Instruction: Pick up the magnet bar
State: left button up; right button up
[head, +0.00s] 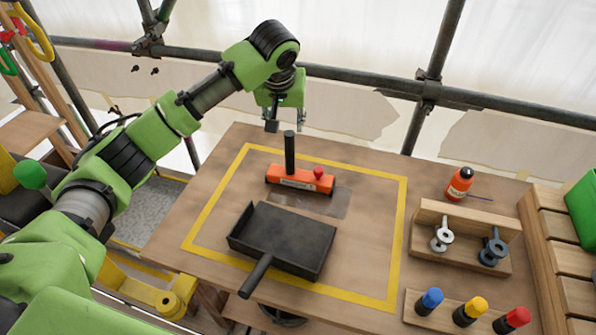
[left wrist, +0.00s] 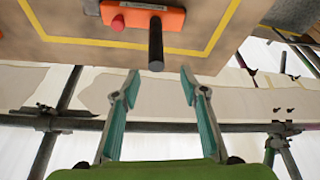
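The magnet bar (head: 300,180) is an orange block with a black upright handle, a red knob and a pale label. It lies on the wooden table inside the yellow outline. In the left wrist view the magnet bar (left wrist: 143,17) is at the top, its black handle pointing toward the gap between my fingers. My left gripper (head: 287,123) is above and behind the bar, close to the handle's top. In the left wrist view my left gripper (left wrist: 158,80) is open with nothing between its fingers. My right gripper is not in view.
A black dustpan-like tray (head: 285,238) lies in front of the bar. To the right are a wooden rack (head: 460,240) with metal eye pieces, an orange bottle (head: 459,184) and a block with blue, yellow and red-capped items (head: 470,312). Scaffold tubes (head: 450,95) run behind the table.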

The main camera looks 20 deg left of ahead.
aim_at(288, 134)
pick_arm(q)
jog(key=x, duration=0.4)
jog(key=shift+w, duration=0.15)
jog(key=shift+w+d+f+p, duration=0.1)
jog(key=shift+f+p, duration=0.3)
jog(key=shift+f, duration=0.15)
jog(key=shift+w+d+f+p, duration=0.1)
jog(key=shift+f+p, duration=0.25)
jog(key=shift+f, duration=0.15)
jog(key=shift+x, duration=1.25)
jog(key=shift+w+d+f, duration=0.1)
jog(key=shift+w+f, duration=0.05)
jog(key=shift+f, duration=0.25)
jog(key=shift+c, duration=0.8)
grip_shut()
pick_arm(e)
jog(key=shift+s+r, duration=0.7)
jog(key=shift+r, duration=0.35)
